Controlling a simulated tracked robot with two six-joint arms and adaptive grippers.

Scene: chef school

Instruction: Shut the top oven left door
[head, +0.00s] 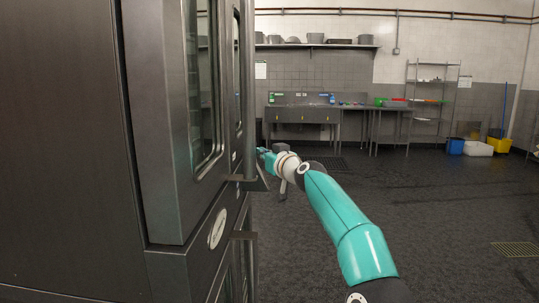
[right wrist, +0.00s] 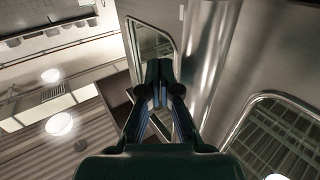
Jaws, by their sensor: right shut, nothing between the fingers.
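The oven (head: 70,150) fills the left of the head view as a tall dark steel body. Its nearer upper door (head: 160,110), with a framed glass window (head: 205,85), is seen at a steep angle; I cannot tell how far it stands open. A second upper window (head: 237,70) shows beyond it, next to a vertical bar handle (head: 249,90). My right gripper (head: 264,157) is just right of this handle's lower part. In the right wrist view my right gripper (right wrist: 159,82) is shut and empty, beside a shiny vertical bar (right wrist: 212,50) between two windowed steel panels. Contact is unclear.
The dark floor (head: 440,210) on the right is clear. A steel sink bench (head: 300,114), wire rack (head: 430,95) and coloured bins (head: 478,148) stand along the far wall.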

